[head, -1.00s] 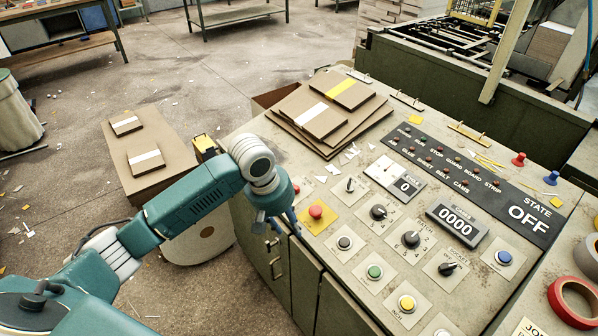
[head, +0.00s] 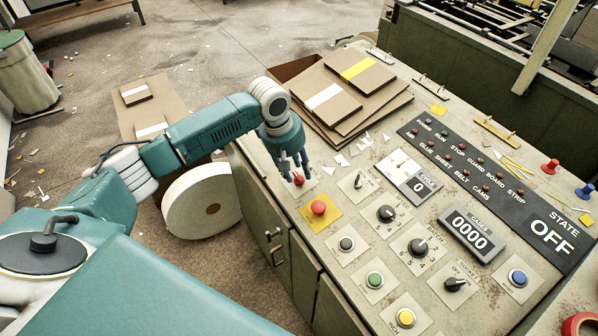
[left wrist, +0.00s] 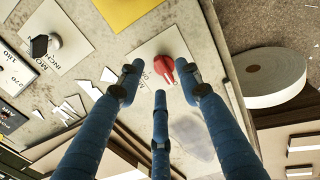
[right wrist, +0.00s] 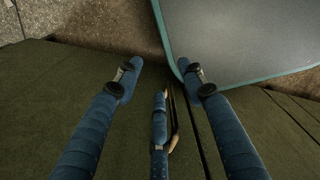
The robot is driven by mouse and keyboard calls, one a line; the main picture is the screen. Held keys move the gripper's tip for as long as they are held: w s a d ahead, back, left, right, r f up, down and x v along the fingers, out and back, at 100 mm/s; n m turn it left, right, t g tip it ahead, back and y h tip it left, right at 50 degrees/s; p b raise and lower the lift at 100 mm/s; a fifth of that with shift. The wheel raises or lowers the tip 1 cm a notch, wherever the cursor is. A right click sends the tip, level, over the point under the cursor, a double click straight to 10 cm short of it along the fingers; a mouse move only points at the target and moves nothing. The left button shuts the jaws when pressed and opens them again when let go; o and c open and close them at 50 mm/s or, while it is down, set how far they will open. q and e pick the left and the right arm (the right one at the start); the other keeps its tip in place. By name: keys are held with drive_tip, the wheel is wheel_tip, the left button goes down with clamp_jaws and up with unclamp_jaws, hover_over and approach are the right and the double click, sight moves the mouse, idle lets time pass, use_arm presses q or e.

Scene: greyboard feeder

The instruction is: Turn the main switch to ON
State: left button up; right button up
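The main switch appears to be the red knob (head: 298,180) at the near left corner of the control panel (head: 340,217). The state display (head: 553,237) reads OFF. My right gripper (right wrist: 160,80) is open and empty, facing a dark green surface.
A red button on a yellow plate (head: 318,207) is close to the knob. A small black lever switch (head: 359,180) stands to its right. Stacked boards (head: 335,115) lie behind the gripper. Several other buttons and dials fill the panel. A white roll (head: 180,207) stands on the floor at left.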

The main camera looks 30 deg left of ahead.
sight(299, 179)
use_arm(q)
drive_tip(key=shift+x, duration=1.15)
drive_tip(key=shift+f, duration=0.1)
clamp_jaws()
use_arm(e)
drive_tip(key=shift+w+d+r, duration=0.2)
drive_tip(key=shift+w+d, duration=0.2)
drive_tip(key=shift+w, duration=0.35)
drive_tip(key=shift+r, duration=0.1)
